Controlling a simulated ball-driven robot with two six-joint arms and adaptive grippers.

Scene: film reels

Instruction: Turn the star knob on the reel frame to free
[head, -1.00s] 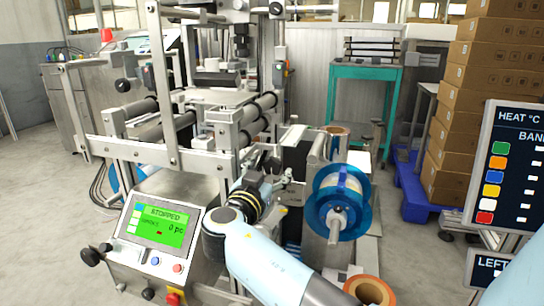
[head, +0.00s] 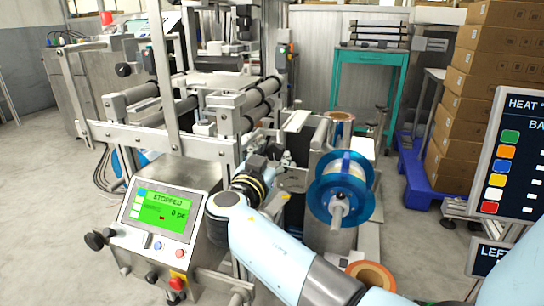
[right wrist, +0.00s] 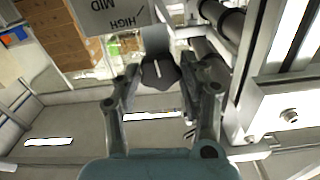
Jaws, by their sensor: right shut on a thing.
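The black star knob (right wrist: 159,74) shows in the right wrist view with a short white mark on its face, nearly upright in that picture. My right gripper (right wrist: 160,80) is shut on the knob, one finger at each side. A grey plate (right wrist: 110,17) beside it reads HIGH and MID upside down; the rest of its text is out of the picture. In the head view my right gripper (head: 280,168) is at the reel frame, left of the blue reel (head: 322,191), and the knob is hidden there. My left gripper is not in view.
A control box with a green STOPPED screen (head: 158,213) stands left of my right arm. A teal table (head: 366,62), stacked cartons (head: 478,110) and a heat sign (head: 515,165) are behind and right.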

